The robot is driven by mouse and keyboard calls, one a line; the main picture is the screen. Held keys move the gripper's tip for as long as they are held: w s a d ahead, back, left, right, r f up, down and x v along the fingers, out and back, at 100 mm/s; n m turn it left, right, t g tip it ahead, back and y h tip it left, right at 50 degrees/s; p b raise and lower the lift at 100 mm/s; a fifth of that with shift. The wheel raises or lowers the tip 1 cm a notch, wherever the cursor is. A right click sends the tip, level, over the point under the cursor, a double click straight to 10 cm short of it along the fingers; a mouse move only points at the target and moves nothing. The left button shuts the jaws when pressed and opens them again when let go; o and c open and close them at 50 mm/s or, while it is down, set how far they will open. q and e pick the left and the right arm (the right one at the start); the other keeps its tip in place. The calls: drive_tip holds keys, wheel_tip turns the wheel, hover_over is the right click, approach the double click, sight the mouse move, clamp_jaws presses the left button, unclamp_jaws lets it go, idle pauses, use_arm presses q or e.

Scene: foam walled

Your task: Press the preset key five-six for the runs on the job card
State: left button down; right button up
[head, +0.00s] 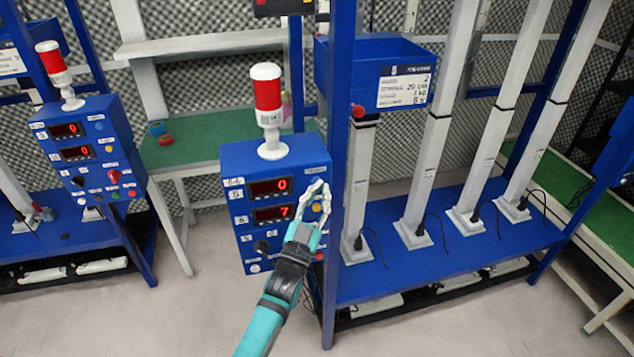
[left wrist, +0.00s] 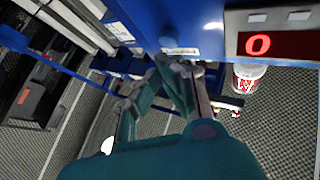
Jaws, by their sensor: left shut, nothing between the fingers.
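My left gripper (head: 317,192) is shut and empty in front of the box's right side, hiding the keys there. A white card (head: 404,88) with handwriting, partly legible, is on a blue bin.
A red and white beacon (head: 268,105) stands on the box. A second blue control box (head: 85,150) with two displays reading 0 is at left. The blue post (head: 341,100) rises just right of my gripper. White columns (head: 427,180) stand on a blue shelf at right.

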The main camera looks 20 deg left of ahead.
use_arm(q)
drive_tip(key=shift+w, duration=0.1)
idle(0.4)
drive_tip(key=shift+w+a, duration=0.25)
drive_tip(key=shift+w, duration=0.05)
drive_tip(key=shift+w+a+b, duration=0.25)
drive_tip(key=shift+w+b, duration=0.1)
drive_tip(key=shift+b, duration=0.05)
idle(0.7)
idle(0.3)
drive_tip(key=shift+s+d+p, duration=0.35)
drive_tip(key=shift+s+d, duration=0.15)
drive_tip(key=shift+s, duration=0.25)
drive_tip(key=s+d+p, duration=0.1)
drive_tip(key=s, duration=0.1)
drive_tip(key=s+d, duration=0.1)
drive_tip(key=s, duration=0.1)
drive_tip(key=shift+d+p, duration=0.4)
